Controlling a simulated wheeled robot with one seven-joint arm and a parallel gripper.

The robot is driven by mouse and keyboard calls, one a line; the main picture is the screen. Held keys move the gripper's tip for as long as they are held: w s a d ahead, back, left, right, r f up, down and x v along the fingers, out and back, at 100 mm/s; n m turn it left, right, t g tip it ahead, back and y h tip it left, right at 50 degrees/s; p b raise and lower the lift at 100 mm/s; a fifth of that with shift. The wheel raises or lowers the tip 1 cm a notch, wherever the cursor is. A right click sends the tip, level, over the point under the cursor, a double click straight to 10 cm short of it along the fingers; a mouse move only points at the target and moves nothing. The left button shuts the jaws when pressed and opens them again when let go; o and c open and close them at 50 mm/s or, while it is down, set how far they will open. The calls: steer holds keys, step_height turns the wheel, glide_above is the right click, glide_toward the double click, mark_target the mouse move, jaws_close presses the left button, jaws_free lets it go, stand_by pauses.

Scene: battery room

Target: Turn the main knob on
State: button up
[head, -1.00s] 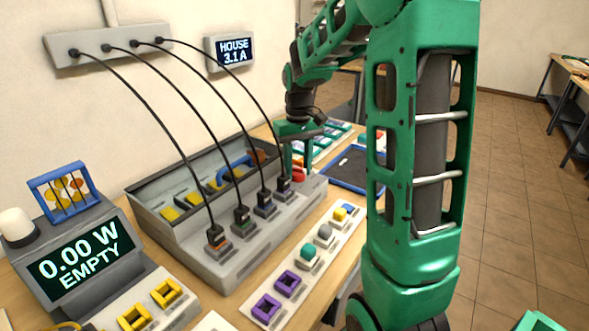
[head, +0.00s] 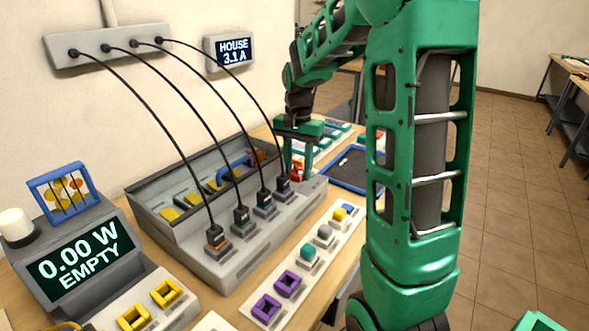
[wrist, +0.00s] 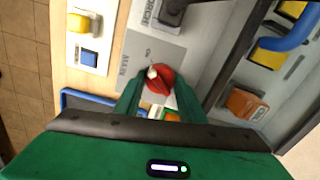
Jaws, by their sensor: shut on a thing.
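The main knob (wrist: 160,80) is red with a pale mark, on a light grey plate (wrist: 140,50) lettered MAIN and On in the wrist view. In the head view the red knob (head: 297,174) shows at the far right end of the grey panel box (head: 232,262), partly hidden by my gripper. My gripper (wrist: 160,88) has its two green fingers on either side of the knob and is shut on it. In the head view my gripper (head: 298,165) points down over the box's far end. Which way the knob's mark points relative to On is hard to tell.
Several black cables with plugs (head: 240,215) run from the wall strip (head: 75,50) to the box. A blue-edged tray (head: 352,168) lies to the right. A display (head: 80,262) reads 0.00 W EMPTY; a wall display (head: 232,52) reads HOUSE 3.1 A.

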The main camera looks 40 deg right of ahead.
mark_target(297, 168)
steer(key=shift+m, duration=0.9)
steer(key=shift+a, duration=0.1)
steer(key=o, duration=1)
steer(key=shift+o, duration=0.2)
steer(key=shift+r, duration=0.1)
step_height(297, 168, up, 11)
steer(key=shift+f, duration=0.2)
steer(key=shift+w, duration=0.1)
